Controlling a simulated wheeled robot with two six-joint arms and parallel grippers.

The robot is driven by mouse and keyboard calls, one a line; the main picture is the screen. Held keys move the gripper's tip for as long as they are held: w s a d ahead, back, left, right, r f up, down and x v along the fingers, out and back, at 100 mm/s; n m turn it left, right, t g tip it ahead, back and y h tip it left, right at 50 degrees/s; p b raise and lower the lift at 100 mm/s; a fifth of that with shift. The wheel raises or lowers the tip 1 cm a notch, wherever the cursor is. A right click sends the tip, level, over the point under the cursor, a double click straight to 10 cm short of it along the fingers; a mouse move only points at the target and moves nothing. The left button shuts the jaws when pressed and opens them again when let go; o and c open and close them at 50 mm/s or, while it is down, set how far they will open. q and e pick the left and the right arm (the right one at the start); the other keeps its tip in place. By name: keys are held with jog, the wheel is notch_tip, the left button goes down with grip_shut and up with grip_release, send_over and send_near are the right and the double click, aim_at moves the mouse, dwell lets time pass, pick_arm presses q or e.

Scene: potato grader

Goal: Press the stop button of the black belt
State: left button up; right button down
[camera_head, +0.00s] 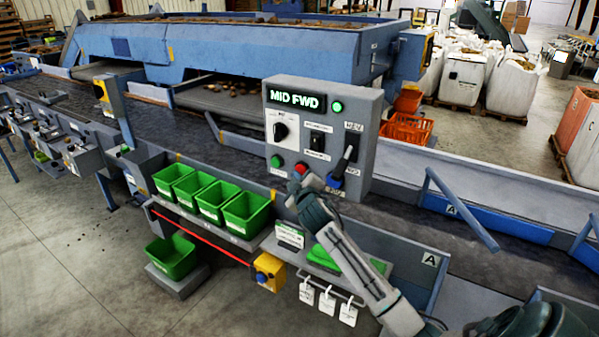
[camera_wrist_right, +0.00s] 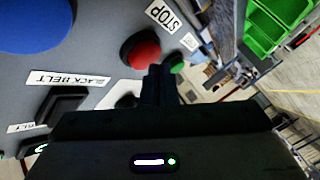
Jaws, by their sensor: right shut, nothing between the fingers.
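The grey control box (camera_head: 362,110) stands over the black belt, with a "MID FWD" display and a lit green lamp. Its red button (camera_head: 301,168) sits low on the face, partly covered by my right gripper (camera_head: 297,187). In the right wrist view the red button (camera_wrist_right: 141,50) has a "STOP" label (camera_wrist_right: 165,17) beside it, and a "BLACK BELT" label (camera_wrist_right: 66,81) is on the same panel. My right gripper (camera_wrist_right: 156,84) is shut and empty, its tips very close to the red button. I cannot tell whether they touch. My left gripper is not in view.
A green button (camera_head: 276,161) is left of the red one; a black-handled lever (camera_head: 346,160) is to the right. Green bins (camera_head: 246,214) line the shelf at left. A yellow box with a blue button (camera_head: 268,271) hangs below.

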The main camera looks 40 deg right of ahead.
jog(key=shift+w+d, duration=0.15)
jog(key=shift+d, duration=0.3)
dwell(0.7)
jog(key=shift+a, duration=0.1)
jog(key=shift+s+a, duration=0.3)
jog(key=shift+a, duration=0.45)
jog(key=a, duration=0.1)
jog(key=s+a+p, duration=0.1)
jog(key=a, duration=0.1)
jog(key=s+a, duration=0.1)
jog(key=shift+a, duration=0.35)
dwell(0.6)
